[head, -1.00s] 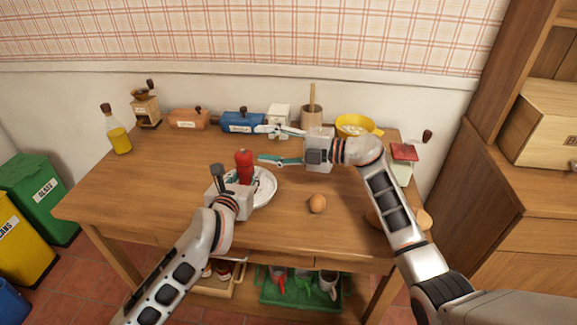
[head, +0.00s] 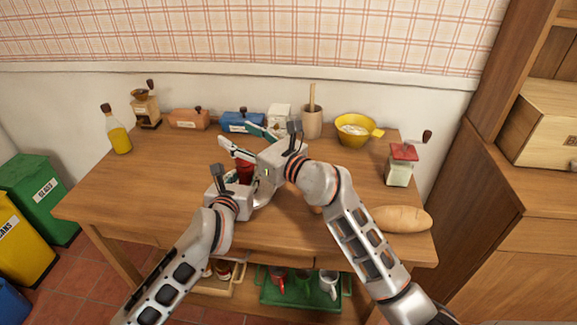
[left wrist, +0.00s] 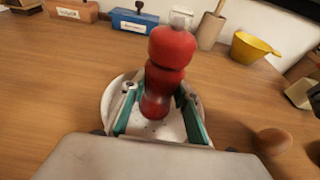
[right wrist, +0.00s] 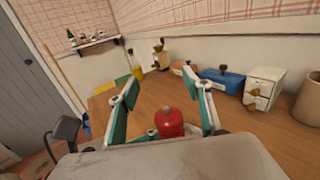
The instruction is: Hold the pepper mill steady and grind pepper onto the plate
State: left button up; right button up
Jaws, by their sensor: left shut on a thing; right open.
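The red pepper mill (left wrist: 166,75) stands upright over the white plate (left wrist: 110,101) in the left wrist view, with dark specks on the plate below it. My left gripper (left wrist: 157,115) is shut on the mill's lower body. In the head view the mill (head: 245,170) is mostly hidden behind my grippers. My right gripper (head: 242,140) is open above the mill. In the right wrist view the mill's red top (right wrist: 169,122) lies between the spread fingers of my right gripper (right wrist: 160,85), nearer the wrist than the fingertips. The plate is largely covered in the head view.
An egg (left wrist: 272,141) lies right of the plate. Along the back stand a blue box (head: 240,122), a mortar (head: 312,122) and a yellow bowl (head: 354,130). Bread (head: 402,219) and a red-topped grinder (head: 400,165) are at the right. The table's left half is mostly clear.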

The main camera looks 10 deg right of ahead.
notch_tip(320, 180, down, 6)
jog(key=shift+f, duration=0.2)
jog(key=shift+n+g+y, duration=0.5)
jog(key=shift+y, duration=0.1)
jog(key=shift+w, duration=0.1)
jog(key=shift+f+n+g+y, duration=0.1)
jog(key=shift+n+g+y, duration=0.4)
jog(key=shift+g, duration=0.1)
jog(key=shift+w+d+n+g+y, duration=0.1)
jog(key=shift+n+g+y, duration=0.3)
jog(key=shift+g, duration=0.1)
jog(key=shift+n+g+y, duration=0.7)
jog(key=shift+g, duration=0.2)
jog(key=v, duration=1.2)
jog(key=shift+n+g, duration=0.3)
jog(key=shift+g, duration=0.1)
jog(key=shift+w+d, duration=0.1)
